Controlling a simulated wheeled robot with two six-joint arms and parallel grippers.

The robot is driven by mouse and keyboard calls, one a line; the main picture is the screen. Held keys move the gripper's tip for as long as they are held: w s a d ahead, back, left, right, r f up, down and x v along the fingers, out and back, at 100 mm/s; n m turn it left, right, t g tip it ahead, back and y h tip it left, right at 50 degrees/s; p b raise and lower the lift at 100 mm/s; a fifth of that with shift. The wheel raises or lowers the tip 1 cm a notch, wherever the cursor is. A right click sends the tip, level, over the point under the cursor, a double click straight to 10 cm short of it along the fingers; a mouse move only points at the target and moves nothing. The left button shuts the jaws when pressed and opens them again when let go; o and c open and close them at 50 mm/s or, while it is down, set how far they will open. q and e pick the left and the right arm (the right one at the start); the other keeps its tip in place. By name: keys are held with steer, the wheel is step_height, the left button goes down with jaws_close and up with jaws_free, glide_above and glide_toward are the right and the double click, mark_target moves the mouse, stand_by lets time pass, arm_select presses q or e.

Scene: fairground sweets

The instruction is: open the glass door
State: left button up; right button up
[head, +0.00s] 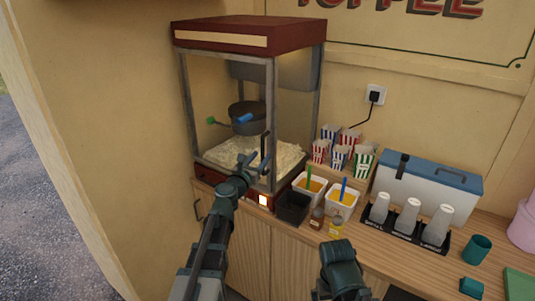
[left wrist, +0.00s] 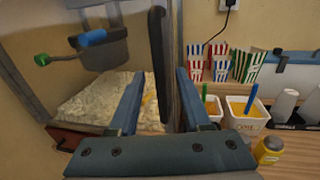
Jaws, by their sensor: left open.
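The glass door (head: 225,110) is the front pane of a popcorn machine with a dark red top, and it looks shut. Its upright black handle (head: 265,147) is near the right front post; it also shows in the left wrist view (left wrist: 158,60). My left gripper (head: 250,160) is open in front of the handle. In the left wrist view its two fingers (left wrist: 160,95) appear either side of the handle's lower part; contact cannot be made out. A dark part of my right arm (head: 342,262) shows at the bottom, its jaws not clear.
Popcorn and a kettle (head: 248,117) are inside the machine. Right of it on the counter stand a black container (head: 293,207), white tubs (head: 341,205), small bottles (head: 336,227), striped boxes (head: 363,163), cups (head: 407,215) and a cool box (head: 427,185).

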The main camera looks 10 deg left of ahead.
arm_select(q)
steer(key=w, duration=0.2)
steer(key=shift+w+d, duration=0.2)
steer(key=shift+w, duration=0.15)
jaws_close()
stand_by(1.1)
